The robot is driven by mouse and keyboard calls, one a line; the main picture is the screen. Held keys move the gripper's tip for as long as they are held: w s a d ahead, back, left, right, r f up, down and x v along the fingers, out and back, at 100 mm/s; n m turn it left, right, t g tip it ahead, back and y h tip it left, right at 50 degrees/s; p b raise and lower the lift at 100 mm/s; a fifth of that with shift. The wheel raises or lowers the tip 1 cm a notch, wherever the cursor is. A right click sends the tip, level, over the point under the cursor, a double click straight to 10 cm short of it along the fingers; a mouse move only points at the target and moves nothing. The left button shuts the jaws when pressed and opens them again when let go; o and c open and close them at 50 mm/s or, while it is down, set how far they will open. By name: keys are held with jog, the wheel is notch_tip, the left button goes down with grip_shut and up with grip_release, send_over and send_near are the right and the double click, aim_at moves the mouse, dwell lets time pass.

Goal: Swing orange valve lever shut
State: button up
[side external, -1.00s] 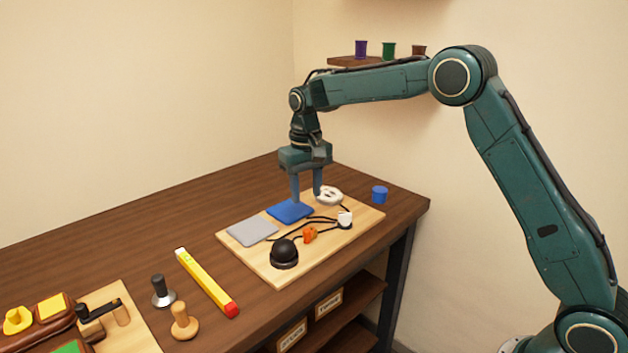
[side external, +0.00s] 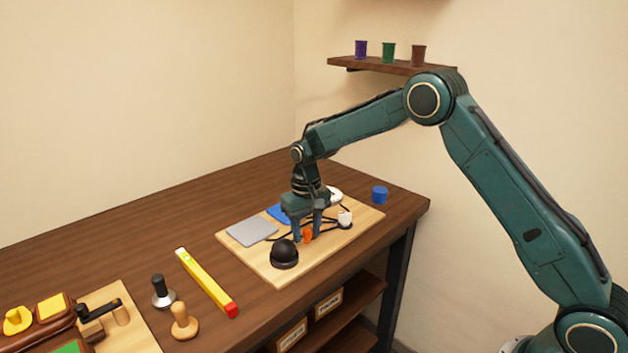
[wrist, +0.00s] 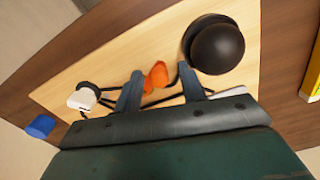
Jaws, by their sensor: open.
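The orange valve lever (side external: 307,236) is on the light wooden board (side external: 262,268), among thin black lines. In the wrist view the orange lever (wrist: 156,77) shows between the two fingers. My gripper (side external: 307,237) is open and low over the board, its fingers on either side of the lever. The lever's lower part is partly hidden.
A black dome (side external: 284,253) stands close in front of the lever. A white fitting (side external: 345,218) is to its right. A blue cup (side external: 379,195) and a yellow bar (side external: 208,282) are farther off.

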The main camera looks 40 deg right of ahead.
aim_at(324, 244)
grip_shut()
jog(key=shift+s, duration=0.1)
dwell(0.3)
jog(key=n, duration=0.1)
jog(key=s+d+n, duration=0.1)
jog(key=n, duration=0.3)
jog(key=d+n, duration=0.1)
jog(key=shift+s, duration=0.25)
jog(key=n, duration=0.2)
jog(key=d+n, duration=0.2)
jog(key=n, duration=0.1)
jog(key=shift+s+n, duration=0.25)
jog(key=shift+n, duration=0.05)
